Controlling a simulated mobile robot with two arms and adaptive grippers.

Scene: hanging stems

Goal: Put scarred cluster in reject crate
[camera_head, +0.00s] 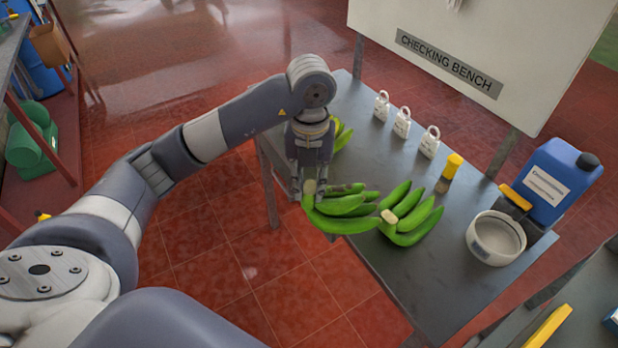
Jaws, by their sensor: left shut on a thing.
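My left gripper (308,188) is shut on the crown of a green banana cluster (345,222) at the bench's near left edge. The cluster's fingers point right, and a brownish mark shows on its upper finger. Whether it touches the bench top is hard to tell. A second green cluster (412,220) lies just right of it on the checking bench (440,275). A third cluster (342,137) lies farther back, partly hidden by my gripper. My right gripper is not in view. I cannot make out a crate marked for rejects.
Several white weights (402,122) stand along the bench's back, near a yellow-capped item (453,165). A white bowl (495,238) and a blue jug (550,180) are at the right. The "CHECKING BENCH" board (450,62) stands behind. Green containers (32,140) are at far left. Open red floor lies left.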

